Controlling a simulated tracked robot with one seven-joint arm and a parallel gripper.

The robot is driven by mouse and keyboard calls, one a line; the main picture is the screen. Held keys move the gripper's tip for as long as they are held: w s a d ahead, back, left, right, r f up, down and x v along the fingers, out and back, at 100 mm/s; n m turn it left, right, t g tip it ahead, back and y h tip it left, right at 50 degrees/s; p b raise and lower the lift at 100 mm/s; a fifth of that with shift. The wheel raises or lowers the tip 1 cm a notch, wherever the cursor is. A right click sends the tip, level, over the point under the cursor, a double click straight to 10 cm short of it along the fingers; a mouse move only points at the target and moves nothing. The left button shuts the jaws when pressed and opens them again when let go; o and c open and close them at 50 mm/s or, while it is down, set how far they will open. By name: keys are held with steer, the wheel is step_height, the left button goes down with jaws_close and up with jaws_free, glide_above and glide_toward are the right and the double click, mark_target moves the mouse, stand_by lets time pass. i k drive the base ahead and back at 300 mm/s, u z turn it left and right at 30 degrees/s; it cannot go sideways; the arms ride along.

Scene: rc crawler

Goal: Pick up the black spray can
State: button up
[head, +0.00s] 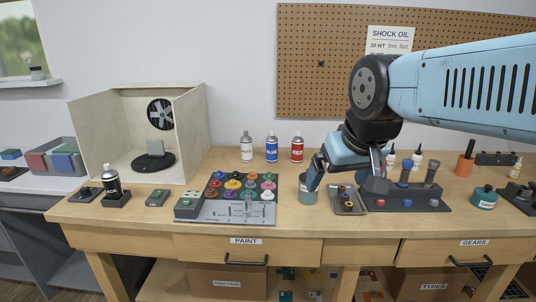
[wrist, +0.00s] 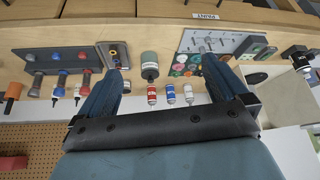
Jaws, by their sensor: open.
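The black spray can (head: 112,182) stands upright at the left of the workbench, in a small dark holder in front of the white spray booth. It also shows at the right edge of the wrist view (wrist: 301,63), where the scene appears upside down. My gripper (head: 344,178) is over the middle right of the bench, far to the right of the black can. Its two fingers are spread apart in the wrist view (wrist: 161,66), with nothing held between them.
A teal cup (head: 308,191) and a small metal tray (head: 347,203) are near my gripper. Blue, red and white cans (head: 272,148) stand at the back. A paint rack (head: 230,211) and a green-topped box (head: 188,205) lie between my gripper and the black can. The booth (head: 190,120) rises behind it.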

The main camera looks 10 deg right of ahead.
mark_target(111, 179)
steer(key=z, duration=0.65)
steer(key=k, duration=0.95)
steer(key=u, duration=0.7)
steer(key=i, duration=1)
steer(key=z, duration=0.05)
